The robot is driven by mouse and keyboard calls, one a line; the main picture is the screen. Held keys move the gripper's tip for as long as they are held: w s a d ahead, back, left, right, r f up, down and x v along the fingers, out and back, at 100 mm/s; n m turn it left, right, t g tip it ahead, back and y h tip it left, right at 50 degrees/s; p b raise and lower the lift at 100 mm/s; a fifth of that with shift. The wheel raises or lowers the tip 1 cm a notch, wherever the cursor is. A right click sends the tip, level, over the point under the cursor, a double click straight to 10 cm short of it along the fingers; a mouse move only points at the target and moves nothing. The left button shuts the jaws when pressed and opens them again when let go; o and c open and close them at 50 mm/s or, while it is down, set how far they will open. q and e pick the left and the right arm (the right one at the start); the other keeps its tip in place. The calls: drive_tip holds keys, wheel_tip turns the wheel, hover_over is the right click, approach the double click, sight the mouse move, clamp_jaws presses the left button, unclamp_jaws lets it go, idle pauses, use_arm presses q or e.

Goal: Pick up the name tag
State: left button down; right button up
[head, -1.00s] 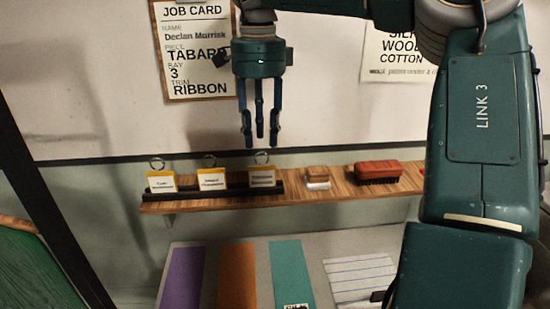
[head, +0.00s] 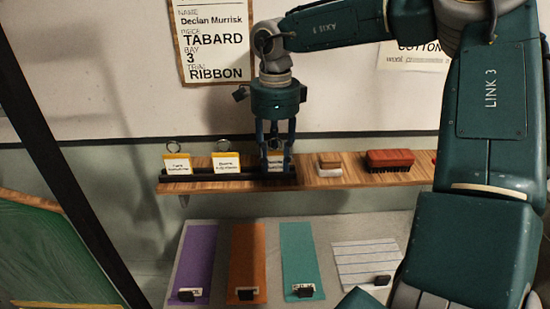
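Three white name tags with yellow tops and metal rings stand in a black rack (head: 250,183) on a wooden shelf: a left tag (head: 178,164), a middle tag (head: 227,163) and a right tag (head: 276,164). Their small print is too blurred to read surely. My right gripper (head: 276,168) points down at the right tag. Its blue fingers are around that tag and hide its ring and part of its face. I cannot tell whether the fingers press on it. My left gripper is not in view.
A job card (head: 212,40) for Declan Murrisk hangs above. Below, a grey surface (head: 215,240) holds purple, orange, teal and striped strips with black clips.

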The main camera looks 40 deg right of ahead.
drive_tip(key=shift+f, duration=0.1)
clamp_jaws()
idle(0.3)
drive_tip(key=shift+w+r, duration=0.1)
drive_tip(key=shift+r, duration=0.45)
wheel_tip(320, 180, up, 10)
drive_tip(key=shift+f+b, duration=0.15)
drive_tip(key=shift+b, duration=1)
wheel_tip(320, 180, up, 9)
